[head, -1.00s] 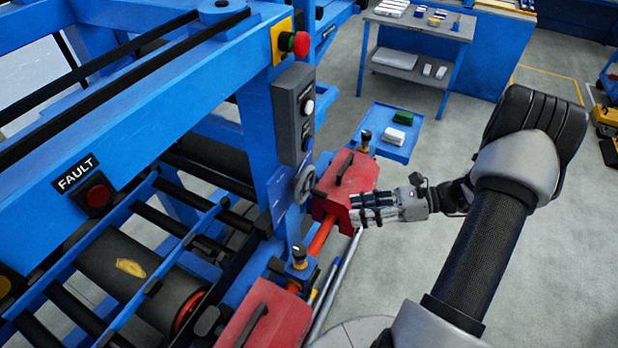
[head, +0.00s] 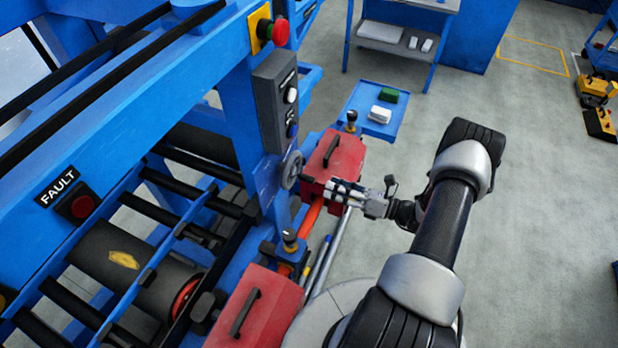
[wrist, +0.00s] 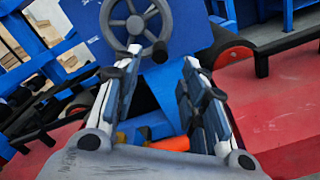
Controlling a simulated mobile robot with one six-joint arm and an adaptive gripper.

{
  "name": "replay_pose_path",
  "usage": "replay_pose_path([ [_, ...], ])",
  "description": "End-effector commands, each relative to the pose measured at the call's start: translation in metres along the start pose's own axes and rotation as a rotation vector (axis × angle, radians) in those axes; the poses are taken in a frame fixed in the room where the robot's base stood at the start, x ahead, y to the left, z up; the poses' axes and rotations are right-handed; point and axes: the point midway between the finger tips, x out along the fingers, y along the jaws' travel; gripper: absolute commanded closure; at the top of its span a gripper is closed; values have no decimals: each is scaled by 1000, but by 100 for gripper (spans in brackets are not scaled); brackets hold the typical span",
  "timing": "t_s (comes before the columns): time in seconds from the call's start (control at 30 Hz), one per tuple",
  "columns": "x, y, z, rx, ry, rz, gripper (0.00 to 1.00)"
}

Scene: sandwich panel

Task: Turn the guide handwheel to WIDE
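The guide handwheel (head: 292,170) is a small grey spoked wheel on the blue machine frame, seen nearly edge-on in the head view. In the wrist view the handwheel (wrist: 136,22) shows at the top, with a dark knob (wrist: 159,52) at its lower right rim. My gripper (head: 330,190) is to the right of the wheel in the head view. In the wrist view my gripper (wrist: 158,78) has its two fingers apart with nothing between them, and the wheel lies beyond the fingertips. I cannot read any WIDE mark.
A red box with a black handle (head: 334,155) stands behind my gripper, and another red box (head: 255,310) is in front. A grey control box (head: 275,100) is above the wheel. A blue tray (head: 372,108) stands behind.

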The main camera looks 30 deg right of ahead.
Motion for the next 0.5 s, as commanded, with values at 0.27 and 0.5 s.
replay_pose_path([
  [0.27,59,1,-1,0,4,4,61],
  [0.5,84,0,0,-1,2,1,61],
])
